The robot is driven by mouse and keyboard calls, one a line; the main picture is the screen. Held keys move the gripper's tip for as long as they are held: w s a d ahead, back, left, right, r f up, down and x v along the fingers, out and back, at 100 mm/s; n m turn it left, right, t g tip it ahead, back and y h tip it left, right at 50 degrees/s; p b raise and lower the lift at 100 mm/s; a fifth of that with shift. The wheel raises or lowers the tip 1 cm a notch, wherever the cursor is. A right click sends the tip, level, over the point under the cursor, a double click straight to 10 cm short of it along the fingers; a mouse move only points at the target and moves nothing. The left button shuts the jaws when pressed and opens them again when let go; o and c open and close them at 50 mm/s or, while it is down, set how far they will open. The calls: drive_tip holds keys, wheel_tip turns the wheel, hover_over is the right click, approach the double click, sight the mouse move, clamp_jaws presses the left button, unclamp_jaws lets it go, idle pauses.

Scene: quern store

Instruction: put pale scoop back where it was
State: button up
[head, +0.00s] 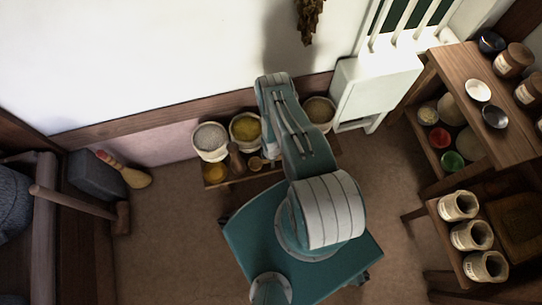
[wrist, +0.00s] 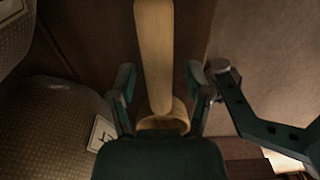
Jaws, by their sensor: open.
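In the wrist view a pale wooden scoop (wrist: 153,45) has its long handle running up to the top edge and its round bowl end (wrist: 168,122) lower down. My gripper (wrist: 160,88) is open, with one finger on each side of the scoop. Gaps show between the fingers and the handle, and I cannot tell whether they touch it. My gripper's palm covers the bottom middle of that view.
Pale tubs of grain and powder (head: 211,138) stand on a low bench (head: 213,184) against the wall. A woven-looking tub (wrist: 55,112) with a label is close left of my gripper. Shelves with jars (head: 470,236) stand right, a mallet (head: 80,205) left. Brown floor lies open between.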

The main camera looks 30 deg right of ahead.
drive_tip(key=w+a+r+m+t, duration=0.15)
drive_tip(key=w+r, duration=0.25)
drive_tip(key=r, duration=1.3)
drive_tip(key=w+r+m, duration=0.3)
drive_tip(key=w+r, duration=0.1)
drive_tip(key=r, duration=1.3)
drive_tip(key=w+a+r+m+t, duration=0.1)
drive_tip(key=w+r+m, duration=0.15)
drive_tip(key=r, duration=1.45)
drive_tip(key=s+a+r+m+t, duration=0.15)
drive_tip(key=s+r, duration=0.25)
drive_tip(key=r, duration=0.5)
drive_tip(key=s+a+r+m, duration=0.2)
drive_tip(key=s+a+r, duration=0.1)
drive_tip(key=r, duration=0.6)
drive_tip(key=s+a+r+m, duration=0.2)
drive_tip(key=s+r, duration=0.2)
drive_tip(key=s, duration=0.4)
drive_tip(key=s+a+r+m+t, duration=0.1)
drive_tip(key=s+r, duration=0.3)
drive_tip(key=s, duration=0.4)
drive_tip(key=shift+a+r+m+t, duration=0.3)
drive_tip(key=shift+a+r+m, duration=0.15)
drive_tip(key=shift+m, duration=0.2)
